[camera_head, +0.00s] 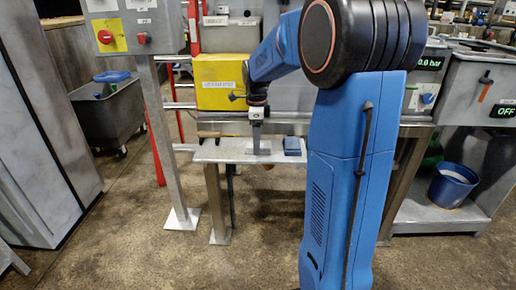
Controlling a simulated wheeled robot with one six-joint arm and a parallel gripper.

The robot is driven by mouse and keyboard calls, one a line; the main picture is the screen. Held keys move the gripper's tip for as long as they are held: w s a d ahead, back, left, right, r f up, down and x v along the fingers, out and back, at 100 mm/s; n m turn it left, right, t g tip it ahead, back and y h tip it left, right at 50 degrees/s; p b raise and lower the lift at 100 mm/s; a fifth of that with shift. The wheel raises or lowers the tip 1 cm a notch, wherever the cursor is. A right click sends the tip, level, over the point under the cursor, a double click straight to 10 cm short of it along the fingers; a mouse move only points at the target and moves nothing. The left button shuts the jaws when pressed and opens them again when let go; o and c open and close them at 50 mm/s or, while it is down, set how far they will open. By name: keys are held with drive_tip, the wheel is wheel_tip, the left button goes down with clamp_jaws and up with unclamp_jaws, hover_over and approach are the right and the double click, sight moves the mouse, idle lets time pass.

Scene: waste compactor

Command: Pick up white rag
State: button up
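A small pale patch (264,151), which looks like the white rag, lies on the narrow grey bench (228,157). It is hard to tell from the bench top because both are light. My gripper (257,150) points straight down over this patch, with its tips at or just above it. The fingers appear as one narrow grey strip, so I cannot tell whether they are open or shut, or whether they touch the rag. The gripper partly hides the patch.
A blue block-like object (292,146) lies on the bench just right of my gripper. A tool with a brownish handle (209,134) lies at the bench's left end. A yellow box (219,82) stands behind. A post (165,140) with switches stands left; a blue bucket (453,185) sits right.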

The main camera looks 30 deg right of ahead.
drive_tip(key=c, duration=0.8)
drive_tip(key=shift+c, duration=0.2)
wheel_tip(320, 180, up, 10)
